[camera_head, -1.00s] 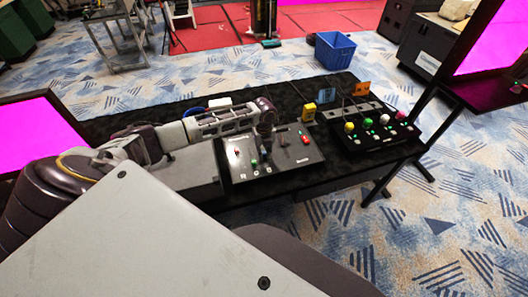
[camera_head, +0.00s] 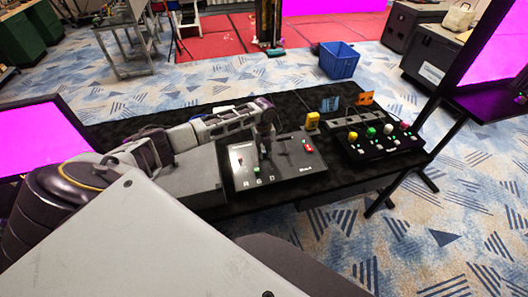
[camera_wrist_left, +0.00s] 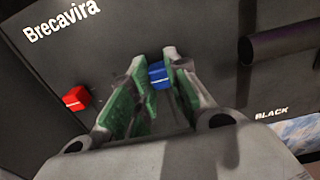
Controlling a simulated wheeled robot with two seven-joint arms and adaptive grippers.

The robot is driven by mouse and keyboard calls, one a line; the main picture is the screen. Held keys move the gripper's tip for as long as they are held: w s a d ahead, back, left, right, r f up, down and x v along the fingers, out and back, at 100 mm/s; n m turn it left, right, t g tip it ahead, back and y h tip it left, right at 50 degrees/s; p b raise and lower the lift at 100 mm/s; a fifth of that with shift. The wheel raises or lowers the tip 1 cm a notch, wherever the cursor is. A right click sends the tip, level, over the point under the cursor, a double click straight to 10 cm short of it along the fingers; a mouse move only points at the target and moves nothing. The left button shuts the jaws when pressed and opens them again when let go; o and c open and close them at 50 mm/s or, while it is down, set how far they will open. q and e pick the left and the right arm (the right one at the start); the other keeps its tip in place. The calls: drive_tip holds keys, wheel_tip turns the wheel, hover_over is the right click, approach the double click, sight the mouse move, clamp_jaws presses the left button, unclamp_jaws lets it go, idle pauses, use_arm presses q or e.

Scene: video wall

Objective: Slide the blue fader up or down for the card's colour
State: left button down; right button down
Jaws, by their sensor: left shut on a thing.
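A dark fader panel (camera_head: 232,180) lies on the black table, with R, G, B and Black lettering near its front edge. My left gripper (camera_head: 265,150) points down over its middle. In the left wrist view the gripper (camera_wrist_left: 156,88) is shut on the blue fader (camera_wrist_left: 157,74), whose cap shows between the fingertips. In the head view the gripper hides the blue fader. A red cap (camera_wrist_left: 77,98) sits to one side in the wrist view. A green cap (camera_head: 256,168) sits left of the gripper in the head view. A bluish card (camera_head: 330,104) and an orange card (camera_head: 366,98) stand behind. My right gripper is out of view.
A second panel (camera_head: 385,150) with coloured knobs is to the right. A yellow object (camera_head: 313,121) stands behind the fader panel. A dark handle (camera_wrist_left: 280,40) is near the gripper in the wrist view. A blue crate (camera_head: 339,60) is on the floor beyond.

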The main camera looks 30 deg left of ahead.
use_arm(q)
drive_tip(key=c, duration=1.4)
unclamp_jaws()
drive_tip(key=shift+w+a, duration=0.2)
drive_tip(key=shift+a, duration=0.05)
drive_tip(key=shift+o, duration=0.2)
wheel_tip(320, 180, up, 12)
